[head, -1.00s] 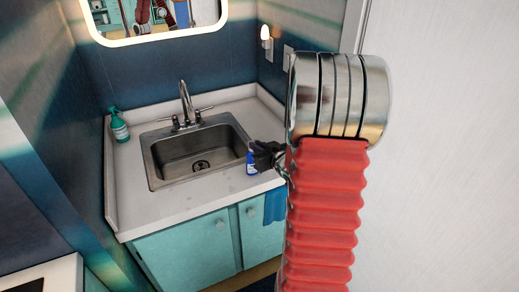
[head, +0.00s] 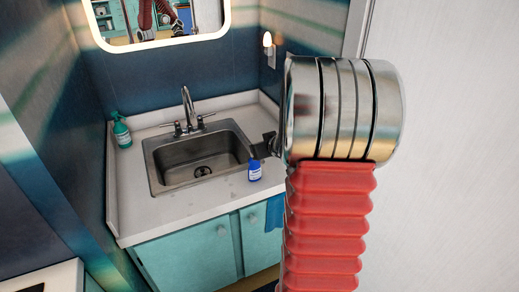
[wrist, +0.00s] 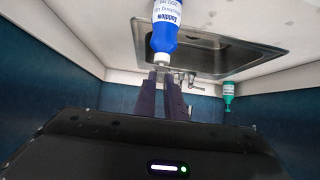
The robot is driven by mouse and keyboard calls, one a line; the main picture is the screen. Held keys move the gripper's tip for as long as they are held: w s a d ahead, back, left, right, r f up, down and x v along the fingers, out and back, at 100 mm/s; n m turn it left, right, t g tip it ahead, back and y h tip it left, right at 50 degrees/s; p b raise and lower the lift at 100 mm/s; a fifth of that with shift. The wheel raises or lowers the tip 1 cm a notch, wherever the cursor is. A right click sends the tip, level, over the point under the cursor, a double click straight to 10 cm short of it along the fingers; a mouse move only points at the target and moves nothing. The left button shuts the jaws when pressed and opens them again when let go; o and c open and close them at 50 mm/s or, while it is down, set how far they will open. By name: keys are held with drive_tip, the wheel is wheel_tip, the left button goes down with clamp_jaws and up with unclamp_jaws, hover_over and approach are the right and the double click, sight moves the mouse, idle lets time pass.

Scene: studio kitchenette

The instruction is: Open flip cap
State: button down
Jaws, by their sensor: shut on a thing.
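A small blue bottle (head: 254,171) with a white label stands upright on the white counter, just right of the sink. In the wrist view the bottle (wrist: 165,36) appears upside down, with its pale flip cap (wrist: 161,60) at the fingertips. My gripper (head: 253,152) reaches in from the right, at the top of the bottle. In the wrist view its two dark fingers (wrist: 161,73) are close together, shut on the cap. The cap is small and partly hidden, so I cannot tell whether its lid is lifted.
A steel sink (head: 163,187) with a faucet (head: 187,105) is left of the bottle. A green bottle (head: 121,131) stands at the counter's back left. A blue cloth (head: 274,211) hangs at the cabinet front. The counter (head: 185,213) in front of the sink is clear.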

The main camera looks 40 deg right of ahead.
drive_tip(key=shift+g, duration=0.4)
idle(0.5)
drive_tip(key=c, duration=1.8)
unclamp_jaws()
drive_tip(key=shift+w+r, duration=0.1)
drive_tip(key=shift+w, duration=0.05)
drive_tip(key=v, duration=1.3)
drive_tip(key=shift+s+r, duration=0.2)
drive_tip(key=shift+s, duration=0.15)
drive_tip(key=shift+c, duration=0.5)
